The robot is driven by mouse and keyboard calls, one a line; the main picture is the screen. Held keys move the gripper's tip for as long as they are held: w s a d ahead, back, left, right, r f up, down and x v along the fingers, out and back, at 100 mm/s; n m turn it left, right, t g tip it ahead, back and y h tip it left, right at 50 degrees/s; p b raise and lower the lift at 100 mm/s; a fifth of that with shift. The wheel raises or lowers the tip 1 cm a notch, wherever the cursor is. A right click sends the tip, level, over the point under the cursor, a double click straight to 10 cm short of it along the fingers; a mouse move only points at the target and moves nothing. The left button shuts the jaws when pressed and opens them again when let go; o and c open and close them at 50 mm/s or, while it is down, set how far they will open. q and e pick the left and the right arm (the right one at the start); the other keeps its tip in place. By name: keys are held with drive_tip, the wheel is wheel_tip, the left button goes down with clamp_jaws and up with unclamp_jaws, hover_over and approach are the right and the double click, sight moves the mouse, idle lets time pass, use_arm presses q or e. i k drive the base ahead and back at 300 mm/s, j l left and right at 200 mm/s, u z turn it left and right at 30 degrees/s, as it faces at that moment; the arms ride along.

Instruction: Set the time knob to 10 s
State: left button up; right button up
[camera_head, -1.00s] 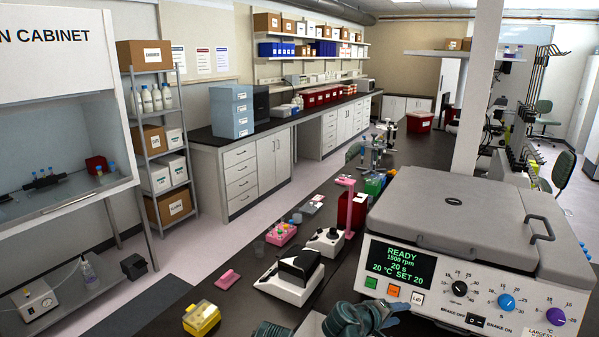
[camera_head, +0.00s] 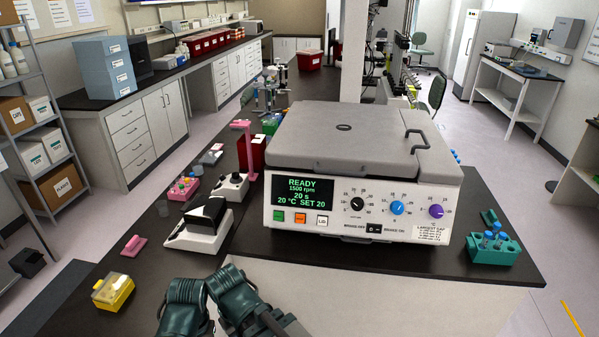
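The centrifuge-like processor (camera_head: 365,150) stands on the dark bench with its grey lid closed. Its front panel carries a black knob (camera_head: 357,204), a blue knob (camera_head: 397,208) and a purple knob (camera_head: 436,211), each in a ring of small marks. The blue, middle knob appears to be the time knob; its small label is hard to read. The display (camera_head: 302,192) reads READY, 1500 rpm, 20 s, 20 °C, SET 20. Teal parts of my two arms show at the bottom edge, in front of the bench and apart from the panel. I see no fingertips of either gripper.
Left of the processor are a black-and-white device (camera_head: 202,222), a yellow box (camera_head: 113,291) and a pink rack (camera_head: 184,187). A teal tube rack (camera_head: 495,247) stands at the right. The bench before the panel is clear.

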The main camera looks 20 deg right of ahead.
sight(397, 207)
drive_tip(key=z, duration=1.5)
